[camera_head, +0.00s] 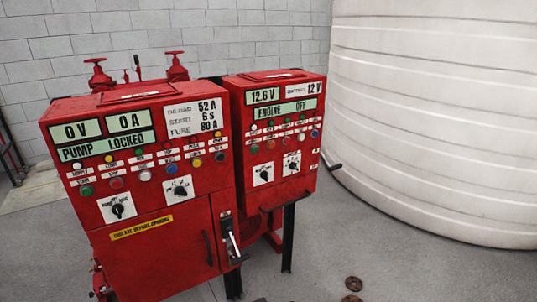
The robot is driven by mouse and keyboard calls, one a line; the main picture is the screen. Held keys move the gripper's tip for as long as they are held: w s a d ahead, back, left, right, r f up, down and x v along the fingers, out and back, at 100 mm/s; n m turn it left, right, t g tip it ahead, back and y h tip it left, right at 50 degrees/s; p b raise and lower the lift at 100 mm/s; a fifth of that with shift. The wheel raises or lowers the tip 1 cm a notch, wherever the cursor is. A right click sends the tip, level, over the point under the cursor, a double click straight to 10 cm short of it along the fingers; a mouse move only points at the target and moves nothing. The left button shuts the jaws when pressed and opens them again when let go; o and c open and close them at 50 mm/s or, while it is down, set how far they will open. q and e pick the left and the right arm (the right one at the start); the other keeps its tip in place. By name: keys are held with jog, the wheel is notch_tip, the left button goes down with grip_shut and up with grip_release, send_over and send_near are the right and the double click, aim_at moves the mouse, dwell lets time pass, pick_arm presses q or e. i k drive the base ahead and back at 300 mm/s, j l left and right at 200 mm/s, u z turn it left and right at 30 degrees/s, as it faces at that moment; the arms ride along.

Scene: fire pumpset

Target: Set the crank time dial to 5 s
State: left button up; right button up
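Two red control cabinets stand side by side. The left cabinet (152,245) has two rotary dials on white plates, a lower left dial (118,209) and an upper right dial (180,190). The right cabinet (282,190) has two smaller dials, a left one (264,175) and a right one (292,163). The dial markings are too small to read, so I cannot tell which is the crank time dial or its setting. A white plate (194,115) on the left cabinet reads 52 A, START 6 s, FUSE 80 A. Neither gripper is in view.
The left display (105,146) reads PUMP LOCKED; the right one (285,109) reads ENGINE OFF. A lever (232,243) sticks out at the left cabinet's right side. A large white tank (440,120) fills the right. Grey floor (400,262) lies open in front of it.

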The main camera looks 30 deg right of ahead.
aim_at(293, 166)
jog(key=z, duration=1.25)
